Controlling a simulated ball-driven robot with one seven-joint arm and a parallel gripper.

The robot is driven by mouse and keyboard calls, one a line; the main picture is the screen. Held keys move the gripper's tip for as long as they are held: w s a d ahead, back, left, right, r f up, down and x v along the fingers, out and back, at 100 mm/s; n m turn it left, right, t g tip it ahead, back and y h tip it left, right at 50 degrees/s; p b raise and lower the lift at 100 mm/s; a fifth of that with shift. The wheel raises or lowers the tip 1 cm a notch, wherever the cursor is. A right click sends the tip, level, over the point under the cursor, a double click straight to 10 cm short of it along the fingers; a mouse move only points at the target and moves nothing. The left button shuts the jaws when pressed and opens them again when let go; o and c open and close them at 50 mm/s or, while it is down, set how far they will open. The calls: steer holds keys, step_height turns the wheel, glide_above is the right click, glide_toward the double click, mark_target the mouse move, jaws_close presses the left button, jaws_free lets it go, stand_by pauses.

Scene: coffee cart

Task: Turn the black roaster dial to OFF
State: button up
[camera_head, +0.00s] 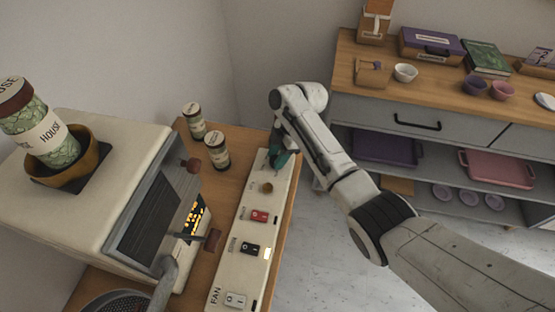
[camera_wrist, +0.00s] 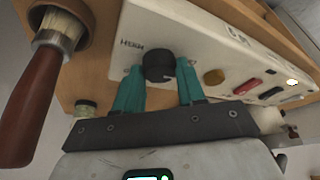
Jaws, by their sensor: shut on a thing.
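The black roaster dial (camera_wrist: 158,66) shows in the wrist view on a cream control panel (camera_wrist: 205,45). My gripper (camera_wrist: 160,68) has teal fingers, one on each side of the dial, shut on it. A label that seems to read HIGH stands beside the dial; I cannot make out an OFF mark or where the dial points. In the head view my gripper (camera_head: 281,158) is at the far end of the long panel (camera_head: 232,262), and it hides the dial.
The panel also carries a brass knob (camera_head: 266,188), a red switch (camera_head: 259,215), a black switch (camera_head: 250,248) and a white switch (camera_head: 235,299). The cream roaster (camera_head: 100,200) stands left. Two jars (camera_head: 217,151) stand behind. A wooden-handled brush (camera_wrist: 32,100) hangs close to my gripper.

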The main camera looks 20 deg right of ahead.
steer(key=shift+w+n+g+b, duration=0.1)
steer(key=shift+n+g+b, duration=0.2)
steer(key=shift+n+b, duration=0.4)
steer(key=shift+n, duration=0.3)
steer(key=o, duration=1)
steer(key=v, duration=1)
steer(key=shift+w+r, duration=0.1)
steer(key=shift+r, duration=0.3)
steer(key=shift+f, duration=0.1)
